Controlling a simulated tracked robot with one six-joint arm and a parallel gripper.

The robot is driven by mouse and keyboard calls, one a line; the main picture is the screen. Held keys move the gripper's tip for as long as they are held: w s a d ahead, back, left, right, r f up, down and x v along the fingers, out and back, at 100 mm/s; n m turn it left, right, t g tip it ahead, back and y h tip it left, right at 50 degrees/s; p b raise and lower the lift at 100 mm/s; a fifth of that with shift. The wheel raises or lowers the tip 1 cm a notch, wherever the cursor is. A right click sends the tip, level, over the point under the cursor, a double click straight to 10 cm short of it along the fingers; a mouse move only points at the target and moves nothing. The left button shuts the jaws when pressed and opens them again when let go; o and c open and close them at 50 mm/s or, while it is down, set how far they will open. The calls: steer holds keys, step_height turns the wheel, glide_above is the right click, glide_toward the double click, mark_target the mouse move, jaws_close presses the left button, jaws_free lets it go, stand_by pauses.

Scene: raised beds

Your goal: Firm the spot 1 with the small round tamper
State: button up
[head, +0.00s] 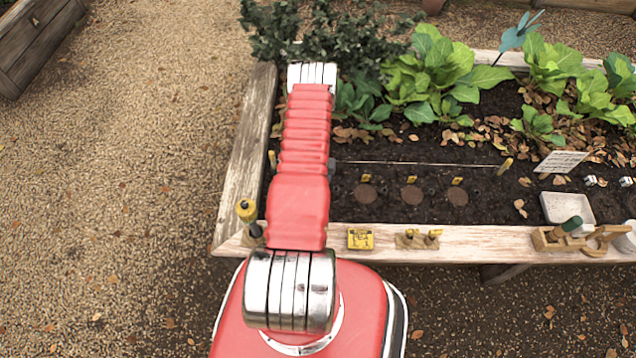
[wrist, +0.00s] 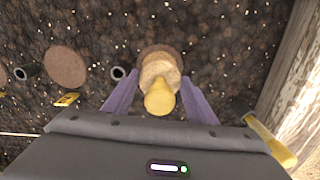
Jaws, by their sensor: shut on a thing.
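In the wrist view my gripper (wrist: 160,92) has its two purple fingers on either side of a small round tamper (wrist: 160,98) with a yellow knob and a pale round body. It is shut on the tamper. A brown round spot (wrist: 160,48) shows just behind and beneath the tamper; I cannot tell whether they touch. It lies at the row's end nearest the bed's side board. Another spot (wrist: 66,67) lies to its left. In the head view the arm hides my gripper and the tamper, and several spots (head: 411,194) lie in a row right of it.
The bed's side board (wrist: 298,85) and a yellow-topped stake (wrist: 270,138) are close on the right in the wrist view. Dark tube openings (wrist: 118,73) lie between spots.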

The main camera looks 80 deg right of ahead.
steer(key=shift+r, duration=1.1)
